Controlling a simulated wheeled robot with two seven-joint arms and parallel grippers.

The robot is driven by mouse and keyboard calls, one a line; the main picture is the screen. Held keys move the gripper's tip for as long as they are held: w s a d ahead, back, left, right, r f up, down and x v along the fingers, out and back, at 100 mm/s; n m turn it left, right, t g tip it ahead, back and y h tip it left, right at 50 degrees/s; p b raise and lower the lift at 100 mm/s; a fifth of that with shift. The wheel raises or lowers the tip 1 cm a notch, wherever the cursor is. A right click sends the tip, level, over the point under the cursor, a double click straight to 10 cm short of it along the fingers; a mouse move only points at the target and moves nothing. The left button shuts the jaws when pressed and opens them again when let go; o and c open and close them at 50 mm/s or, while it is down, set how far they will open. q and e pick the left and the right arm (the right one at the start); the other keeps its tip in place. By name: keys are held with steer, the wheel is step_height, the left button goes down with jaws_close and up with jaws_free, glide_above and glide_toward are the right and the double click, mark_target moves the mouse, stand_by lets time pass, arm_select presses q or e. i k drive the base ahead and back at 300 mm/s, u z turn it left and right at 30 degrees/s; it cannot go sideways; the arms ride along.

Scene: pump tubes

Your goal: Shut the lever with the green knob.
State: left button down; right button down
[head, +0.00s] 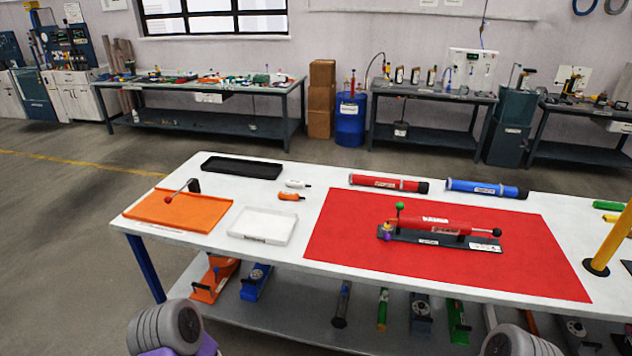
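The green knob (399,206) tops a short lever that stands about upright at the left end of a pump. The pump has a red tube (445,227) lying on a black base (428,239). A purple-blue knob (388,238) sits low at the same end, and a dark ball knob (497,232) on a rod sticks out at the right end. The pump rests on a red mat (340,250). Grey and purple rounded parts of my own arms show at the bottom edge, well short of the table. Neither gripper's fingers are in view.
A red tube (385,183) and a blue tube (485,188) lie behind the mat. An orange tray (165,215) with a red-knobbed lever, a white tray (262,226) and a black tray (241,167) are at left. A yellow post (610,242) stands at right. The mat around the pump is clear.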

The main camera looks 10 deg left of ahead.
mark_target(400, 205)
steer(key=u, duration=0.35)
steer(key=i, duration=1)
steer(key=z, duration=0.15)
